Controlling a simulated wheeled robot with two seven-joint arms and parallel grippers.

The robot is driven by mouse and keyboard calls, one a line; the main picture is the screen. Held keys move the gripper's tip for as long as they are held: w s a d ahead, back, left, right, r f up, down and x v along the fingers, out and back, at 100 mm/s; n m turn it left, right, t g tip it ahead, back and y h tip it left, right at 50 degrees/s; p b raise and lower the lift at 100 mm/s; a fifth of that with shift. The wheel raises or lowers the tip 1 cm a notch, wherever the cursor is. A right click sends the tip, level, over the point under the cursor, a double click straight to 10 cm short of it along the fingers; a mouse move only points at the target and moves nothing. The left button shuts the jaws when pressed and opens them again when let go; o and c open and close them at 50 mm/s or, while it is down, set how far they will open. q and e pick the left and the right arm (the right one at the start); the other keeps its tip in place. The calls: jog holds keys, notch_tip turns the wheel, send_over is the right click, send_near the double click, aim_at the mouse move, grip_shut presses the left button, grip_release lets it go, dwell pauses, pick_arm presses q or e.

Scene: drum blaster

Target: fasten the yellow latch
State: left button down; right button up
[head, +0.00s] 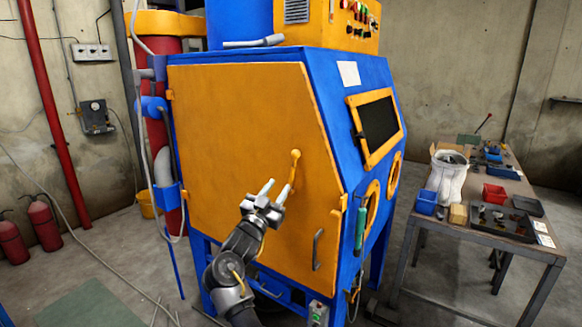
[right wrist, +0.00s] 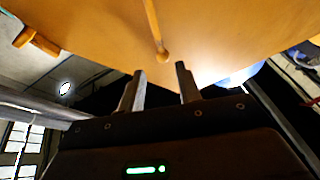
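The yellow latch (head: 295,159) is a slim lever on the large orange-yellow door (head: 235,120) of the blue cabinet. Its top end shows in the head view, and the lever runs down behind my fingertips. In the right wrist view the latch (right wrist: 154,28) is a thin rod ending in a round knob, just beyond the gap between my fingers. My right gripper (head: 277,187) is open, with its fingers pointing up toward the latch. The right wrist view shows the same gripper (right wrist: 160,70) with nothing between its fingers. My left gripper is out of view.
A grey door handle (head: 317,249) sits lower right of the latch. A workbench (head: 479,231) with bins and tools stands at the right. Red fire extinguishers (head: 42,221) stand at the left, and a cable crosses the floor there.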

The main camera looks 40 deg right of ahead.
aim_at(294, 164)
jog(key=p+x, duration=0.3)
jog(key=x, duration=0.6)
jog(key=shift+a+r+p, duration=0.1)
jog(key=shift+p, duration=0.2)
jog(key=shift+w+d+r, duration=0.15)
jog(key=shift+w+d, duration=0.1)
jog(key=shift+d, duration=0.35)
grip_shut()
